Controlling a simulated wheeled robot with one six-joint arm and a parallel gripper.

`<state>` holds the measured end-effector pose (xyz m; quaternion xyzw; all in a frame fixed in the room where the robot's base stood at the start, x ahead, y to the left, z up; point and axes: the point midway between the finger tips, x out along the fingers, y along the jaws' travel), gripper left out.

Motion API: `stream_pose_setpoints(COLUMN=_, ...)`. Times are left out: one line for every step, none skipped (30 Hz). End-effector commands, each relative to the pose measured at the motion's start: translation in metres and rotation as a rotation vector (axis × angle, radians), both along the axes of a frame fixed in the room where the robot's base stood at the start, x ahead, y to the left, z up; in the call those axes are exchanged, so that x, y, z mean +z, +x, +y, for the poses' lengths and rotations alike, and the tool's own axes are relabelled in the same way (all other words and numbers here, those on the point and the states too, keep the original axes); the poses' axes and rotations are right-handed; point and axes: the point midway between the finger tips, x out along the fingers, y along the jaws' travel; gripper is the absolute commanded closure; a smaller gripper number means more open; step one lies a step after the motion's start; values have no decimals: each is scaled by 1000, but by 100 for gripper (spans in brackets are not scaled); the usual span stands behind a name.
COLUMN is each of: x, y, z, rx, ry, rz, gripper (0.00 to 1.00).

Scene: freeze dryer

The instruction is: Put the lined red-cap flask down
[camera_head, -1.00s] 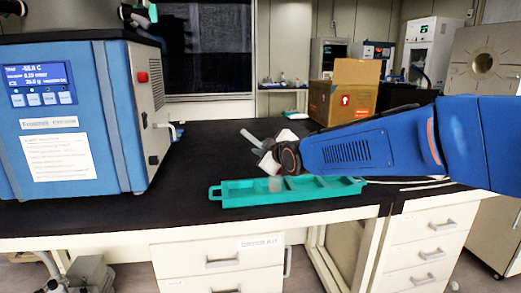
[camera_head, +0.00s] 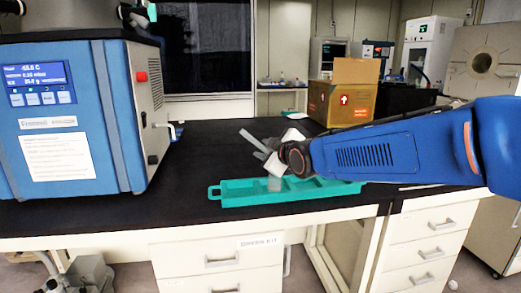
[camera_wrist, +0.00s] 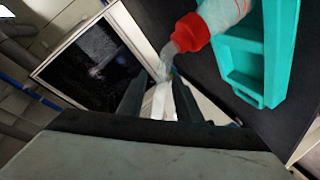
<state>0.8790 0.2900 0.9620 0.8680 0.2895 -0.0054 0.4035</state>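The red-cap flask (camera_wrist: 222,12) shows at the top right of the wrist view, with its red cap (camera_wrist: 190,33) and a clear tip pointing toward my fingers. Its pale, translucent body shows in the head view (camera_head: 275,184) at the teal tray (camera_head: 235,193), below my gripper; its cap is hidden there. The tray also shows in the wrist view (camera_wrist: 236,78), beside the flask. My gripper (camera_head: 263,154) is above the tray, its fingers apart. In the wrist view, my dark fingers (camera_wrist: 158,85) are spread and the flask body lies outside them.
A blue freeze dryer (camera_head: 90,110) with a lit display stands at left on the black bench (camera_head: 190,165). A cardboard box (camera_head: 342,103) stands behind my arm. The bench between dryer and tray is clear. White drawers (camera_head: 220,258) are below the bench edge.

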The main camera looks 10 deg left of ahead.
Motion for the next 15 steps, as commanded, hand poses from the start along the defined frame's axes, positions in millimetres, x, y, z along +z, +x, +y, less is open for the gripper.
stream_pose_setpoints(x=3, y=-8, z=-5, rx=0, ry=1, rz=-1, gripper=68)
stream_pose_setpoints(x=4, y=-12, z=-7, rx=-1, ry=0, rz=-1, gripper=68)
stream_pose_setpoints(x=6, y=-17, z=-10, rx=0, ry=0, rz=-2, gripper=68)
stream_pose_setpoints(x=7, y=-21, z=-13, rx=0, ry=-1, rz=-1, gripper=68)
stream_pose_setpoints(x=8, y=-25, z=-15, rx=0, ry=-1, rz=0, gripper=68)
stream_pose_setpoints(x=10, y=-31, z=-18, rx=0, ry=0, rz=-2, gripper=68)
stream_pose_setpoints(x=11, y=-34, z=-21, rx=0, ry=0, rz=-2, gripper=68)
stream_pose_setpoints(x=12, y=-38, z=-23, rx=0, ry=0, rz=-2, gripper=68)
stream_pose_setpoints(x=13, y=-43, z=-26, rx=-1, ry=1, rz=-2, gripper=68)
stream_pose_setpoints(x=14, y=-46, z=-28, rx=0, ry=1, rz=-1, gripper=68)
stream_pose_setpoints(x=15, y=-49, z=-30, rx=-1, ry=0, rz=-1, gripper=68)
stream_pose_setpoints(x=16, y=-53, z=-32, rx=0, ry=0, rz=0, gripper=68)
stream_pose_setpoints(x=17, y=-56, z=-34, rx=0, ry=0, rz=0, gripper=68)
stream_pose_setpoints(x=18, y=-58, z=-35, rx=-1, ry=0, rz=-1, gripper=68)
stream_pose_setpoints(x=18, y=-61, z=-37, rx=0, ry=0, rz=0, gripper=68)
